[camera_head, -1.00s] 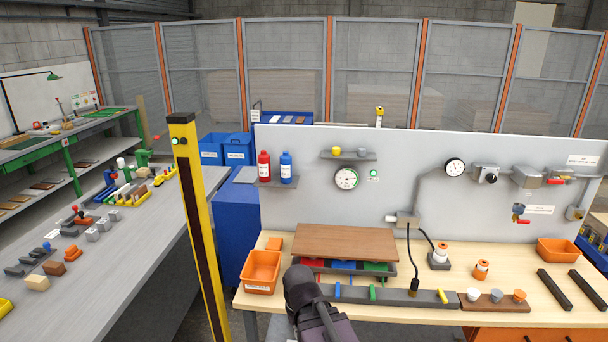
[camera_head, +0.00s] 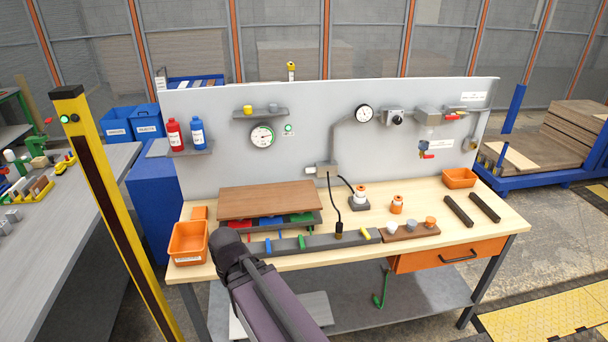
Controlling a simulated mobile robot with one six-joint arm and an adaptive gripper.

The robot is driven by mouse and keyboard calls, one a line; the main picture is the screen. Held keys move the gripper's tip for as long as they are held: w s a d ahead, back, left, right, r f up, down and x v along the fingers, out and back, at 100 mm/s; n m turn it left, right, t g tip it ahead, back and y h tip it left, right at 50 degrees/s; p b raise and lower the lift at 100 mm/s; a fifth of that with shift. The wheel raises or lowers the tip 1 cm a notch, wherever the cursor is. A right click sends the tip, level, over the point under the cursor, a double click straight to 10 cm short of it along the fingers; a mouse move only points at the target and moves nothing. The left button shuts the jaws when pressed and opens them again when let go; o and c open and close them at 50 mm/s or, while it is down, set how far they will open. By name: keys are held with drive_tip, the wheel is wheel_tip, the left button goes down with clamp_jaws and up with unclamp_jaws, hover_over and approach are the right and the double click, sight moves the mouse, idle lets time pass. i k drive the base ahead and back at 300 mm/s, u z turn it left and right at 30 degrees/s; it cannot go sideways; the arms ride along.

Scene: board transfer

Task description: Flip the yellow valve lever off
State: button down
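I cannot make out a yellow valve lever for certain. On the grey panel's right side there is a small blue valve with a red handle (camera_head: 424,150) and a red lever (camera_head: 453,116) on the pipework above it. A small metal fitting (camera_head: 470,144) sits at the pipe's lower right end, too small to read. A short yellow piece (camera_head: 365,233) sits at the right end of a dark grey strip (camera_head: 285,245) on the bench. My dark arm rises in the lower middle in front of the bench. My gripper is not visible.
The wooden bench (camera_head: 445,215) carries an orange bin (camera_head: 188,243) at left, a brown board (camera_head: 268,200) on a tray, a smaller orange bin (camera_head: 460,178) and two dark bars. A yellow post (camera_head: 110,205) stands at left.

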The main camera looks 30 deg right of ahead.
sight(363, 231)
drive_tip(key=z, duration=1)
drive_tip(key=k, duration=1.05)
drive_tip(key=z, duration=0.2)
drive_tip(key=i, duration=0.75)
drive_tip(key=z, duration=0.05)
